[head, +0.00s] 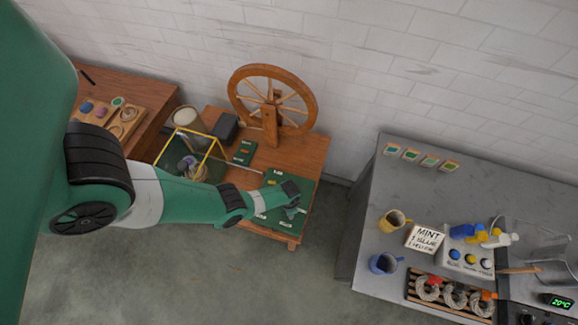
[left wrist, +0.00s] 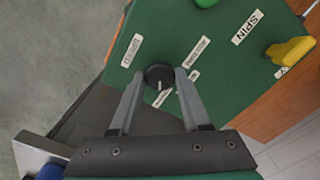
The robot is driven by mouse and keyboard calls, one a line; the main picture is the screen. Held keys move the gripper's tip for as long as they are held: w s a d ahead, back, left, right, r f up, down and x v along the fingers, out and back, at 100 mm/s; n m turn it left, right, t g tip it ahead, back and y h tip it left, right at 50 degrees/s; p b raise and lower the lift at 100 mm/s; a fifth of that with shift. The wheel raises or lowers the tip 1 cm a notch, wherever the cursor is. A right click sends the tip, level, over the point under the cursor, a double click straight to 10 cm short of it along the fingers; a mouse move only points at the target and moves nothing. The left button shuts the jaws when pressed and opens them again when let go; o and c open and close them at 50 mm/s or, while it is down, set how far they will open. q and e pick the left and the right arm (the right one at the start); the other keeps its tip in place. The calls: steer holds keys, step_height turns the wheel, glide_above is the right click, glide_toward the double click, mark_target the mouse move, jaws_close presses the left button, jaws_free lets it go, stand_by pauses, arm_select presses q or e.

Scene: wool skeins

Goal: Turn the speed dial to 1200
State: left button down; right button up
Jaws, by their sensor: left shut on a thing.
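The speed dial (left wrist: 159,74) is a small black round knob on a green control panel (left wrist: 215,75), seen in the left wrist view. A pale mark shows on its side nearest my gripper. White labels stand around the dial, too small and tilted to read surely; one lies partly behind a finger. My left gripper (left wrist: 158,80) has its two grey fingers on either side of the dial, shut on it. In the head view my left gripper (head: 293,207) is low over the green panel (head: 302,188), and it hides the dial there. My right gripper is not in view.
A yellow lever (left wrist: 290,50) by the SPIN label and a green button (left wrist: 206,2) share the panel. The spinning wheel (head: 272,100) stands behind on the wooden table (head: 312,150). A grey bench (head: 365,215) with cups, bottles and skeins is at the right.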

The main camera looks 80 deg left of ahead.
arm_select(q)
steer(key=shift+c, duration=1.8)
jaws_free()
step_height(320, 180, up, 12)
steer(key=p, duration=1.1)
steer(key=shift+f+p, duration=0.2)
steer(key=shift+p, duration=0.15)
